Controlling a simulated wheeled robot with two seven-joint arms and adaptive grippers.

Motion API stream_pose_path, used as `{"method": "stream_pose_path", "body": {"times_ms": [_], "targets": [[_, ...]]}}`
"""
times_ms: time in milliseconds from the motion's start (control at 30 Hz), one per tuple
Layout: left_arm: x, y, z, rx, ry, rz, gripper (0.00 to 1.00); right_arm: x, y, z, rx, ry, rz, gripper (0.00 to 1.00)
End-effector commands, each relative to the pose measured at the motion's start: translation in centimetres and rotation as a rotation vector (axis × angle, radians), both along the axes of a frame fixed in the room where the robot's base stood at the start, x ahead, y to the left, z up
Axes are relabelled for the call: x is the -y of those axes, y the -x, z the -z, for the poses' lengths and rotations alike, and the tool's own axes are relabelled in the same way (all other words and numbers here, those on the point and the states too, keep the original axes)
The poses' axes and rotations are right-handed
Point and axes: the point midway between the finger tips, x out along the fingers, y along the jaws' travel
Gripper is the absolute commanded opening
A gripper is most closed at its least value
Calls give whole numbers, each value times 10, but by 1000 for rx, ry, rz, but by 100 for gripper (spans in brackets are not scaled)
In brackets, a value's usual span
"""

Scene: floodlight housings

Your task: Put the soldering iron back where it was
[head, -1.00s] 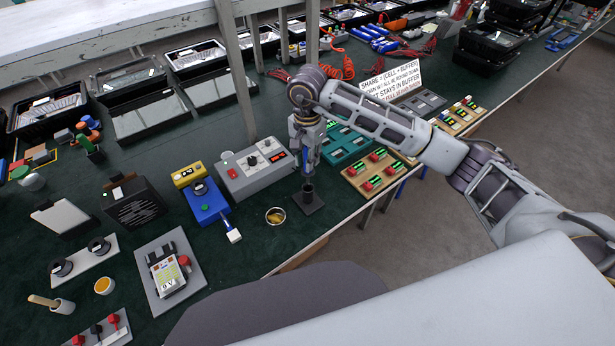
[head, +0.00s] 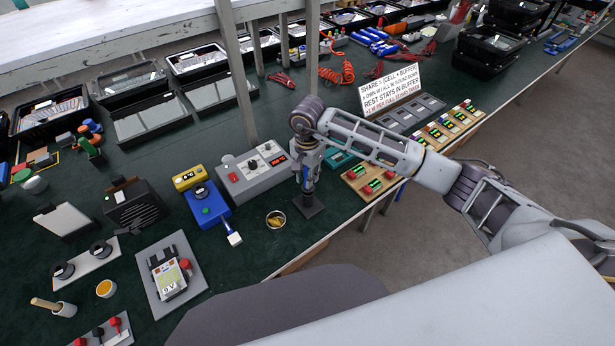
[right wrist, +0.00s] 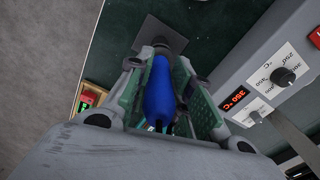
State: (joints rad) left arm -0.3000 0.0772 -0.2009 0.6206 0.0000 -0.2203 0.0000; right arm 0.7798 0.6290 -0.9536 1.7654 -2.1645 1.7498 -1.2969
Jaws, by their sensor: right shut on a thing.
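My right gripper (head: 308,186) points down over the black soldering iron stand (head: 309,205) near the table's front edge. In the right wrist view my right gripper (right wrist: 160,75) is shut on the blue handle of the soldering iron (right wrist: 158,95). The stand's square base also shows there (right wrist: 158,35), with the iron's lower end at its dark holder. The tip is hidden, so I cannot tell how deep it sits. My left gripper is not in view.
The grey soldering station (head: 252,172) with a red display stands just left of the stand. A small round tin (head: 275,218) and a blue device (head: 207,203) are nearby. Boards with red and green parts (head: 370,182) lie to the right. The table's front edge is close.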

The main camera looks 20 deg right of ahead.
Motion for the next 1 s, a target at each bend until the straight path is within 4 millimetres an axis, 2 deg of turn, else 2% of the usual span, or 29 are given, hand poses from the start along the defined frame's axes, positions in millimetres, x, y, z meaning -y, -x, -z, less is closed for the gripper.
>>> {"method": "stream_pose_path", "body": {"times_ms": [167, 867, 900, 1000], "targets": [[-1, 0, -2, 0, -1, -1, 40, 0, 0, 11, -1, -1, 0, 0], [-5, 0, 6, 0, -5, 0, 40, 0, 0, 18, 0, 0, -1, 0], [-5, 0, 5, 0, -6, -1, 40, 0, 0, 18, 0, 0, -1, 26], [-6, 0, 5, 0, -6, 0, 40, 0, 0, 18, 0, 0, 0, 38]]}}
